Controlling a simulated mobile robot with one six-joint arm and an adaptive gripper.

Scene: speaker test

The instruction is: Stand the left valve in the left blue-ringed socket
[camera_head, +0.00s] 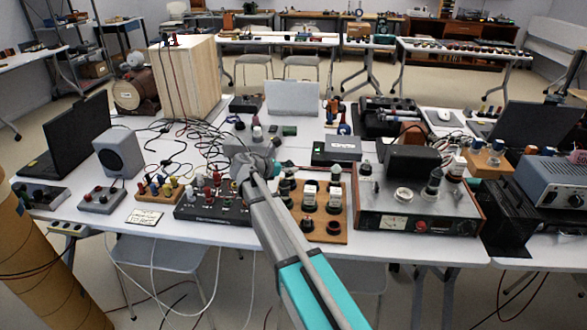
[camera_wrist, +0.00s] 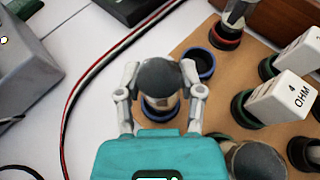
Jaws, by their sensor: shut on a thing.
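My gripper (camera_wrist: 161,78) is shut on a valve (camera_wrist: 158,80) with a dark grey domed top and a pale brownish body. A blue-ringed socket (camera_wrist: 160,110) shows just below the valve on the brown board (camera_wrist: 215,105). The valve looks upright over or in this ring; I cannot tell whether it is fully seated. A second blue-ringed socket (camera_wrist: 199,64) beside it, up and right, looks empty. In the head view, my gripper (camera_head: 252,165) is over the left part of the board (camera_head: 337,238), and my arm hides the held valve.
White resistor blocks marked OHM (camera_wrist: 290,92) stand on the board, close to the right. A dark-domed part (camera_wrist: 248,160) stands at lower right. A red-black cable (camera_wrist: 90,85) runs along the left. An amplifier chassis (camera_head: 470,222) stands right of the board, a dark terminal box (camera_head: 205,212) left.

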